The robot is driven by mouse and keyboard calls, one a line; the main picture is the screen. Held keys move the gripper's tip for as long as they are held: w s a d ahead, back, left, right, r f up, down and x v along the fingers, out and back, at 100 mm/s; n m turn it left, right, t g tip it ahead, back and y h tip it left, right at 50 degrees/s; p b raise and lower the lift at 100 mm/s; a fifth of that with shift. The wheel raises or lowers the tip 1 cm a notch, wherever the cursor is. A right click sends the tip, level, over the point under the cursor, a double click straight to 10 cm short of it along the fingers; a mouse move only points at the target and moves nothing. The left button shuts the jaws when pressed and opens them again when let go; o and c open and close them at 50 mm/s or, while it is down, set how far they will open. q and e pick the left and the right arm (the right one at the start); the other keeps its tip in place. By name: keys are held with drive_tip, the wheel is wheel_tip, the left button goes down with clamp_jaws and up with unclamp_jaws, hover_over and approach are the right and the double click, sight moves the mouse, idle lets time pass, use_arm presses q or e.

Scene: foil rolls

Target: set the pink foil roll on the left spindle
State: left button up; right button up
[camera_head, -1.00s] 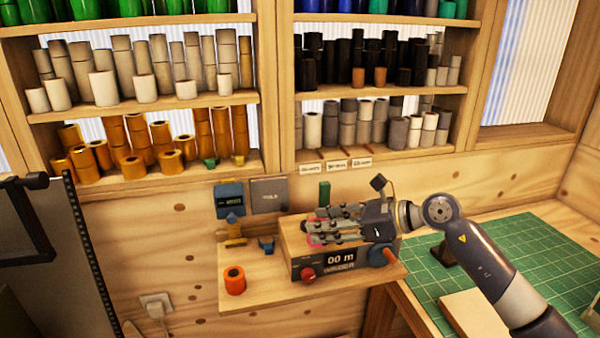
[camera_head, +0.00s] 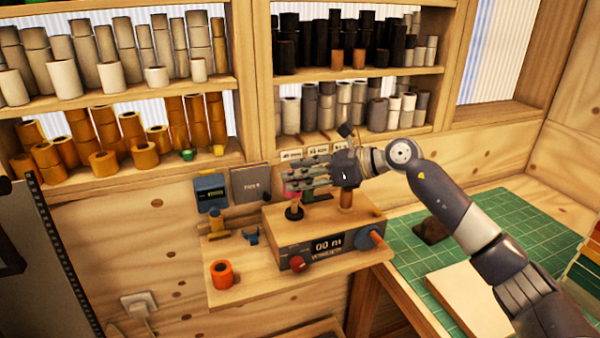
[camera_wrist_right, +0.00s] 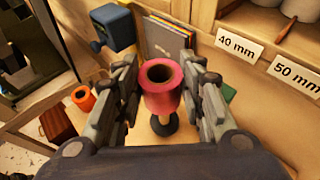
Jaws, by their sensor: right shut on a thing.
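The pink foil roll (camera_wrist_right: 162,98) is upright between the fingers of my right gripper (camera_wrist_right: 165,82), which is shut on it; its open top shows a dark hole. In the head view my right gripper (camera_head: 308,178) is over the left part of the winder (camera_head: 310,225) and hides most of the roll (camera_head: 289,189). The black left spindle (camera_head: 294,212) stands under the roll. Its dark base (camera_wrist_right: 163,126) shows below the roll in the wrist view. I cannot tell whether the spindle's tip is inside the roll. My left gripper is not in view.
A brown cylinder (camera_head: 346,198) stands on the winder's right side. An orange roll (camera_head: 222,275) sits on the shelf board at front left. A blue box (camera_head: 211,193) and grey panel (camera_head: 250,184) are on the wall behind. A green mat (camera_head: 480,220) lies at right.

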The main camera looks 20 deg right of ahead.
sight(301, 193)
drive_tip(key=shift+f+b, duration=0.35)
drive_tip(key=shift+f, duration=0.4)
drive_tip(key=shift+d+f+b, duration=0.1)
drive_tip(key=shift+f+b, duration=0.3)
drive_tip(key=shift+f, duration=0.05)
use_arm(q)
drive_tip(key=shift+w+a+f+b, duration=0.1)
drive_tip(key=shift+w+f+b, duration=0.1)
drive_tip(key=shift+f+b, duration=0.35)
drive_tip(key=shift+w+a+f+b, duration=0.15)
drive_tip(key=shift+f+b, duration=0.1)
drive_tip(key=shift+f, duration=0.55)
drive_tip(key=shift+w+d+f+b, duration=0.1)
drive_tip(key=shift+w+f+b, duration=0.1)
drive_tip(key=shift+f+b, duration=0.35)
use_arm(e)
drive_tip(key=shift+f, duration=1.5)
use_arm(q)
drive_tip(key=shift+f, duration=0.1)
use_arm(e)
drive_tip(key=o, duration=1.2)
drive_tip(key=shift+c, duration=0.2)
drive_tip(key=v, duration=1.2)
